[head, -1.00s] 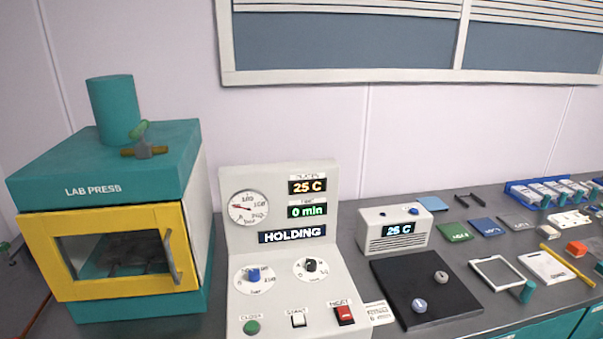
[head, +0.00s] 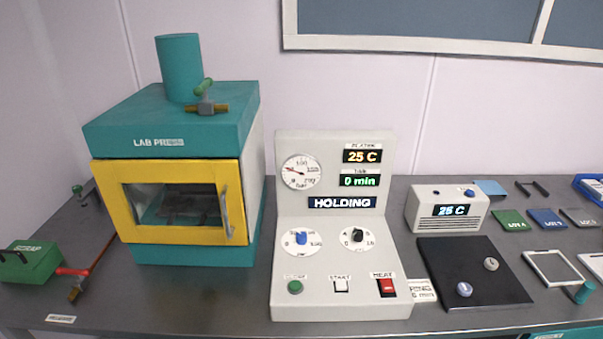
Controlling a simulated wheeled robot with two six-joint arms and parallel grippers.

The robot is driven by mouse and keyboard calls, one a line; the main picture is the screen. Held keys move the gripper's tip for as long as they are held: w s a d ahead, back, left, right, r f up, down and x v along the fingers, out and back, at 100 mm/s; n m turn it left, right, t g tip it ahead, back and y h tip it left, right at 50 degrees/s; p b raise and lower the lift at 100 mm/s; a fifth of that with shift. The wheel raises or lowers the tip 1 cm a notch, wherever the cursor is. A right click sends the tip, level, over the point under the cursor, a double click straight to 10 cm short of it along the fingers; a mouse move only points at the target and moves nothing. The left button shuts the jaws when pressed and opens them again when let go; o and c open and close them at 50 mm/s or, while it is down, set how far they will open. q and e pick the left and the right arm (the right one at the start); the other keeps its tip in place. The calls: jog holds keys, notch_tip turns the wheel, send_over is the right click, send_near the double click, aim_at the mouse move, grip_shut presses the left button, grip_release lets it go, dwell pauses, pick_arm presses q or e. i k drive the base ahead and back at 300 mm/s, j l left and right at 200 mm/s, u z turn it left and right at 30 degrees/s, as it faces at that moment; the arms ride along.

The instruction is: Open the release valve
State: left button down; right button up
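The teal lab press (head: 180,180) stands on the bench at the left, with its yellow-framed door (head: 175,203) shut. On its top, in front of the teal cylinder (head: 181,68), is a brass valve fitting (head: 207,108) with a green handle (head: 204,88), which looks like the release valve. The handle is tilted up from the fitting. The control panel (head: 290,270) beside the press reads HOLDING, 25 C and 0 min. Neither of my grippers shows in the head view.
A green box (head: 30,260) and a red-handled tool (head: 78,280) lie left of the press. Right of the panel are a small grey unit (head: 430,212) reading 25 C and a black plate (head: 470,262) with two knobs. Bare bench lies in front of the press.

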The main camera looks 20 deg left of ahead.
aim_at(85, 273)
jog(key=u, duration=2)
